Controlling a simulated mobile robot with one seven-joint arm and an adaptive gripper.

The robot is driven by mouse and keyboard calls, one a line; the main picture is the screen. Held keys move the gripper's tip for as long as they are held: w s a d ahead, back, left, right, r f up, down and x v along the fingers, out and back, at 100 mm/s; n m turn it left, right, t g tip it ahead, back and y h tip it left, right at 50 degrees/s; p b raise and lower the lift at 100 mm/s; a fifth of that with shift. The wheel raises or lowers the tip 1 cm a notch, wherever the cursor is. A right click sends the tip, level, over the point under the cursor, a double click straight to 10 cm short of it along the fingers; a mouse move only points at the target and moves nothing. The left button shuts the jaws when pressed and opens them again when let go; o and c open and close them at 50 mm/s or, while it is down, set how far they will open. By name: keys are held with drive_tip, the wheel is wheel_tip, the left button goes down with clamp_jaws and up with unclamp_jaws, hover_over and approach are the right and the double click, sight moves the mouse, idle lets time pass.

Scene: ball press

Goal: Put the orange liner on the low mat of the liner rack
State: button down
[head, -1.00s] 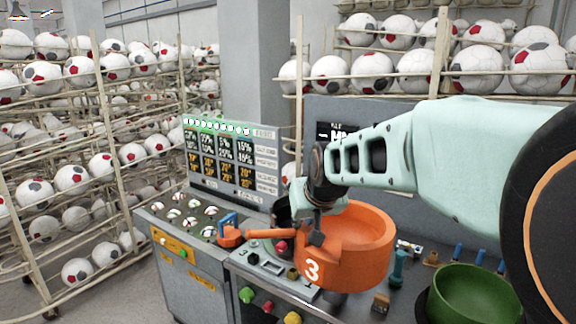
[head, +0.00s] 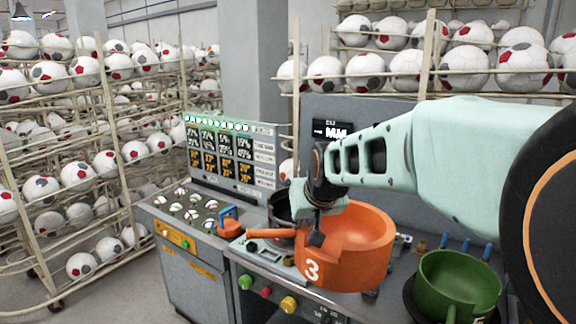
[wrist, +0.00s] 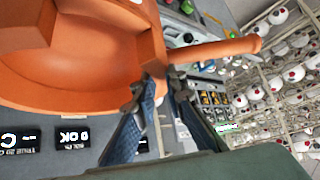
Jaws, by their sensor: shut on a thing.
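The orange liner (head: 345,270) is a round bowl with a white 3 on its side and a long handle pointing left. My gripper (head: 316,237) is shut on the liner's near-left rim, by the handle, and holds it above the console. In the wrist view the gripper (wrist: 165,88) pinches the liner (wrist: 85,75) at the rim where a block and the handle meet. A green liner (head: 450,290) sits at lower right on a dark round base. I cannot make out which surface is the low mat of the liner rack.
A grey console (head: 195,270) with coloured knobs stands below and left of the liner. A dark pot (head: 281,208) stands just behind the handle. Blue pegs stand behind the green liner. Wire racks of footballs (head: 75,150) fill the left and back.

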drive_tip(key=shift+m+h, duration=0.4)
drive_tip(key=shift+m, duration=0.1)
drive_tip(key=d+f, duration=0.1)
drive_tip(key=f, duration=0.2)
drive_tip(key=d+f, duration=0.2)
drive_tip(key=f, duration=0.2)
drive_tip(key=d+f, duration=0.1)
drive_tip(key=f, duration=0.3)
drive_tip(key=shift+w+d+f, duration=0.1)
drive_tip(key=shift+d, duration=0.3)
drive_tip(key=s+d+f+m, duration=0.1)
drive_tip(key=s+d+f, duration=0.3)
drive_tip(key=f, duration=0.5)
drive_tip(key=shift+h, duration=0.4)
drive_tip(key=s, duration=0.1)
drive_tip(key=s+r, duration=0.1)
drive_tip(key=s+d, duration=0.1)
drive_tip(key=s, duration=0.1)
drive_tip(key=shift+r, duration=0.3)
drive_tip(key=shift+f, duration=0.1)
